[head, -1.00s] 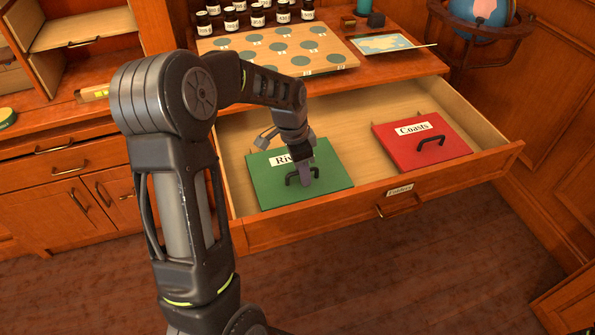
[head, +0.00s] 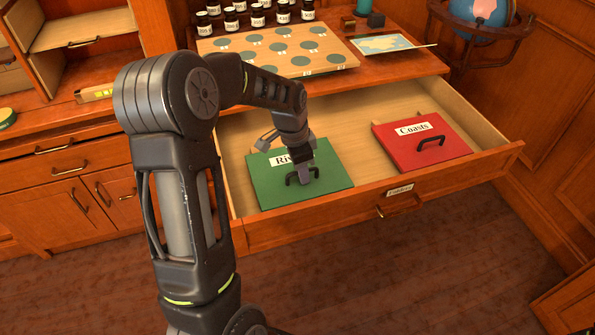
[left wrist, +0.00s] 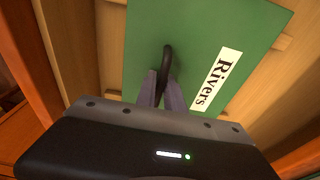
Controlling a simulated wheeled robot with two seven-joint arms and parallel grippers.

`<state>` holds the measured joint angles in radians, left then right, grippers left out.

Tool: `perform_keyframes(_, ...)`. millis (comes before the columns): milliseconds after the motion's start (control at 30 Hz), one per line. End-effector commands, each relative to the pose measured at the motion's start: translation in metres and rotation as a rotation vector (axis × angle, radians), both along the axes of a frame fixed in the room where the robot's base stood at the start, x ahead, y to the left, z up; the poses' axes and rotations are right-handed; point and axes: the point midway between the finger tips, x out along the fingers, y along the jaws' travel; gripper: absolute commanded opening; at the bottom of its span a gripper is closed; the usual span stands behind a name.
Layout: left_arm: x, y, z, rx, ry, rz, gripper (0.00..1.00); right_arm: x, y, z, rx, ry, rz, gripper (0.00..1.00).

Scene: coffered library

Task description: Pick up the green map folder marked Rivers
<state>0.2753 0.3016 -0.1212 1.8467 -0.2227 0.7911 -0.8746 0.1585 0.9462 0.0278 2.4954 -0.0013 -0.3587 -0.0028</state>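The green map folder (head: 325,182) lies flat in the open drawer, at its left side. Its white label reads Rivers and is partly hidden by my left gripper in the head view; it shows in full in the left wrist view (left wrist: 216,80). A black loop handle (left wrist: 167,58) stands up from the folder. My left gripper (head: 304,174) is low over the folder, its fingers (left wrist: 161,88) close together on both sides of the handle and shut on it. The folder shows no clear lift from the drawer. My right gripper is not in view.
A red folder labelled Coasts (head: 432,145) lies to the right in the same drawer (head: 366,200). Above are a board with round green spots (head: 240,58), several dark jars (head: 257,15) and a map sheet (head: 390,44). A globe (head: 478,14) stands at the right.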

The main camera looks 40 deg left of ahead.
Motion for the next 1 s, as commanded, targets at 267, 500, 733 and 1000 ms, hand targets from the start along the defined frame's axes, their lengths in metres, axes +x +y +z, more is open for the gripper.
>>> perform_keyframes(267,0.0000,0.0000,0.0000,0.000,0.000,0.000,0.00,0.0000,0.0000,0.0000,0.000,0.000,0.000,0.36)
perform_keyframes(500,0.0000,0.0000,0.0000,0.000,0.000,0.000,0.00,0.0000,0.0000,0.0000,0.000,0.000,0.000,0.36)
perform_keyframes(733,0.0000,0.0000,0.0000,0.000,0.000,0.000,0.00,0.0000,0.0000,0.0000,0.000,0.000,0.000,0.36)
perform_keyframes(1000,0.0000,0.0000,0.0000,0.000,0.000,0.000,0.00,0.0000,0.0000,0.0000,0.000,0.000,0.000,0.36)
